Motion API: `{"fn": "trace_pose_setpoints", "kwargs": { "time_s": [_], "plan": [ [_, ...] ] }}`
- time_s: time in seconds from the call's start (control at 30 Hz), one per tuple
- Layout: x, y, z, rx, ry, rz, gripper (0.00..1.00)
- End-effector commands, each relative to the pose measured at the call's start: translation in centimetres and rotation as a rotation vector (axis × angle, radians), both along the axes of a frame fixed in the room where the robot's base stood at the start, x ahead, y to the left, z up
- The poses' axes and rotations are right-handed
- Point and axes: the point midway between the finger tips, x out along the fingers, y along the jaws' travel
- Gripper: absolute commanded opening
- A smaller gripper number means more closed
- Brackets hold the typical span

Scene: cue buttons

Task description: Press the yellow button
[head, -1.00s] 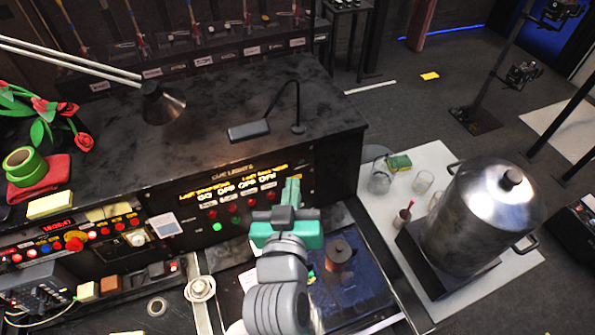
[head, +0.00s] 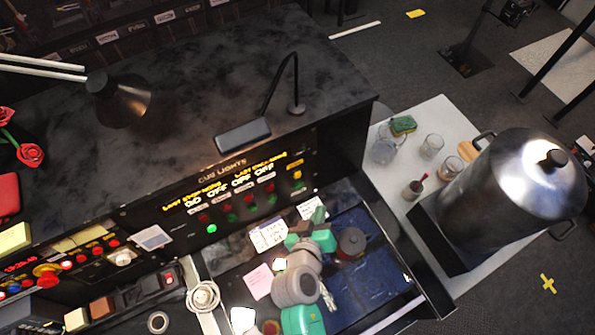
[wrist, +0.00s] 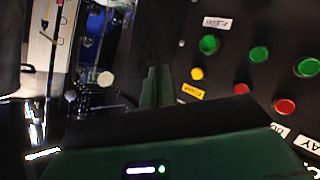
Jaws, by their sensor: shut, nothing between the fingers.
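The yellow button (head: 297,174) is at the right end of the upright black cue lights panel (head: 160,222), past the red and green buttons. In the wrist view the yellow button (wrist: 197,73) shows beside a yellow label, to the right of my fingers. My gripper (head: 318,214) is shut and empty, in front of the panel and below the yellow button in the head view. Its green fingers also show in the wrist view (wrist: 156,85), apart from the button in the picture. The exact distance to the panel is hard to tell.
A green button (head: 212,228) is lit at the panel's lower left. Below the panel are paper notes (head: 268,235) and a dark round-lidded pot (head: 351,243). A large metal pot (head: 520,190) and glasses stand on the white table at right. A lamp arm (head: 295,80) rises above the desk.

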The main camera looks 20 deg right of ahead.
Motion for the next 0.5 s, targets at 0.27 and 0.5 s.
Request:
{"fn": "trace_pose_setpoints", "kwargs": {
  "time_s": [0.27,0.5],
  "plan": [
    [2.2,0.4,-0.5,0.000,-0.003,0.001,0.00],
    [5.7,0.9,-1.1,0.000,-0.002,0.001,0.00]
  ]
}}
